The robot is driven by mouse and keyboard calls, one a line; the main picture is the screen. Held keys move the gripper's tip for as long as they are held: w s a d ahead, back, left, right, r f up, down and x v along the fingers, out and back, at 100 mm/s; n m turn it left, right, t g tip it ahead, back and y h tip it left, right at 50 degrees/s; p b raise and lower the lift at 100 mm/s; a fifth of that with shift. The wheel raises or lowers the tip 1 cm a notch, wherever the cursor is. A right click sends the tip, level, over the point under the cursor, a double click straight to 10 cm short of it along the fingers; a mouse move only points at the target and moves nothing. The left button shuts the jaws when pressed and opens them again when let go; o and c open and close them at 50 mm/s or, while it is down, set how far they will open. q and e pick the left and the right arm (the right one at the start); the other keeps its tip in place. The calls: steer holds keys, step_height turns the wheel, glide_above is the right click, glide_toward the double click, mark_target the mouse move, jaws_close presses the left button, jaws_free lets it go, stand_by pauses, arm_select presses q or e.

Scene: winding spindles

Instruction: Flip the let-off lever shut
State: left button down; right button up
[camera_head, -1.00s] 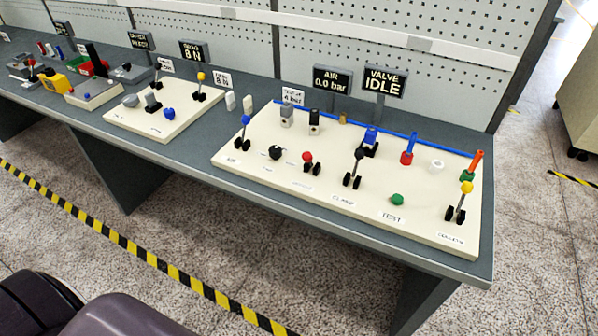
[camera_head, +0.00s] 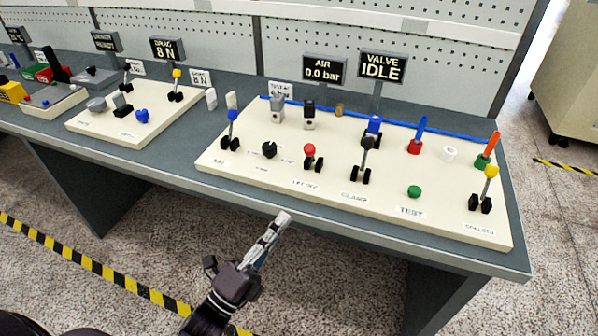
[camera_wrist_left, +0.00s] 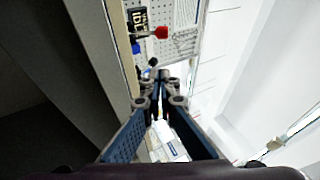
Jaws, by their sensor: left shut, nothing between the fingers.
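The red-knobbed lever (camera_head: 310,150) stands upright on the cream panel (camera_head: 240,171); the label in front of it is blurred but seems to read let-off. My left gripper (camera_head: 281,219) is shut and empty. It is in front of the bench edge, below and nearer than the red-knobbed lever, apart from it. In the left wrist view the shut fingers (camera_wrist_left: 160,84) point towards the panel side, and a red knob (camera_wrist_left: 161,32) shows beyond them. My right gripper is not in view.
Beside it are a black-knobbed clamp lever (camera_head: 366,146), a black knob (camera_head: 269,150) and a blue-knobbed lever (camera_head: 232,118). A green button (camera_head: 414,191) and yellow-knobbed lever (camera_head: 490,173) are at right. The valve sign (camera_head: 382,67) reads IDLE. The bench edge (camera_head: 370,235) lies behind the gripper.

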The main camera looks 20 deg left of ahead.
arm_select(q)
steer(key=shift+s+r, duration=0.1)
steer(key=shift+r, duration=0.2)
steer(key=p, duration=0.2)
glide_toward(310, 150)
steer(key=d, duration=0.1)
steer(key=w+d, duration=0.1)
steer(key=d, duration=0.1)
steer(key=w+d, duration=0.1)
steer(key=d, duration=0.1)
steer(key=shift+w, duration=0.15)
steer(key=shift+w+a+r, duration=0.2)
steer(key=shift+w+a, duration=0.05)
steer(key=shift+w, duration=0.2)
steer(key=shift+w+a+r, duration=0.15)
steer(key=shift+w+a, duration=0.15)
steer(key=shift+w, duration=0.15)
steer(key=shift+w+a+r, duration=0.2)
steer(key=shift+w+a, duration=0.1)
steer(key=shift+w, duration=0.25)
